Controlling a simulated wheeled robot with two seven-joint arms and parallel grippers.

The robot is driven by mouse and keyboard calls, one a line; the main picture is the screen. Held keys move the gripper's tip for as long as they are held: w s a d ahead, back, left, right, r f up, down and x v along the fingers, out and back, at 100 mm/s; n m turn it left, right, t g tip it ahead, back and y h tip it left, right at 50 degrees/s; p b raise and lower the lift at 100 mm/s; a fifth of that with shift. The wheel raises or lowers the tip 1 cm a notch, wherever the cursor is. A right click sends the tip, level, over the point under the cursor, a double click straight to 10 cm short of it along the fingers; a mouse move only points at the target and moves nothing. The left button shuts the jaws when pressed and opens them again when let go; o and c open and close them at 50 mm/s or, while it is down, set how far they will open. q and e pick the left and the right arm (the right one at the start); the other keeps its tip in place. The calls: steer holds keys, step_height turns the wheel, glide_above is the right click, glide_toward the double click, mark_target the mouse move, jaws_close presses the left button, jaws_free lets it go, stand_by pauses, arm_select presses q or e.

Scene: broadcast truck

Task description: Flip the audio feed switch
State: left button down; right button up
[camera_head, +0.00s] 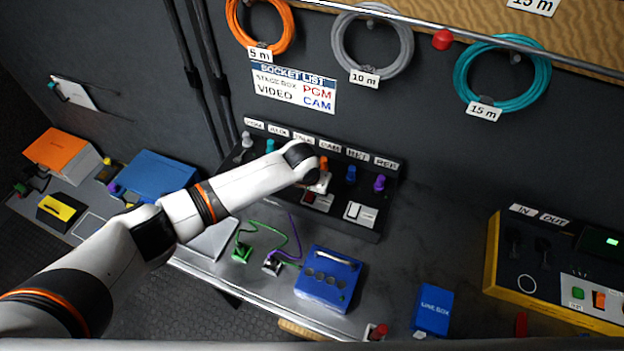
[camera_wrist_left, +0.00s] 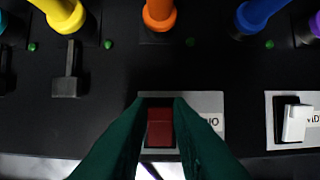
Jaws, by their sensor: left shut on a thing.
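The audio feed switch, a dark red rocker on a light plate, shows in the left wrist view (camera_wrist_left: 160,128). Its label is partly covered, with only its last letters readable. My left gripper (camera_wrist_left: 160,103) has its dark green fingers on either side of the red rocker and is shut on it. In the head view my left arm reaches over the black panel, and the gripper (camera_head: 318,184) is at the panel's lower middle, mostly hidden by the wrist. My right gripper is not in view.
A white switch (camera_head: 360,213) with a partly covered label sits right of the audio switch. Coloured plugs, including orange (camera_wrist_left: 159,14) and blue (camera_wrist_left: 258,14), stand just above. A blue box (camera_head: 330,280) stands on the counter in front. Coiled cables (camera_head: 372,45) hang on the wall.

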arm_select(q)
steer(key=c, duration=1.3)
jaws_free()
steer(key=shift+r, duration=0.1)
steer(key=b+v, duration=0.1)
steer(key=v, duration=1.1)
steer(key=shift+a, duration=0.1)
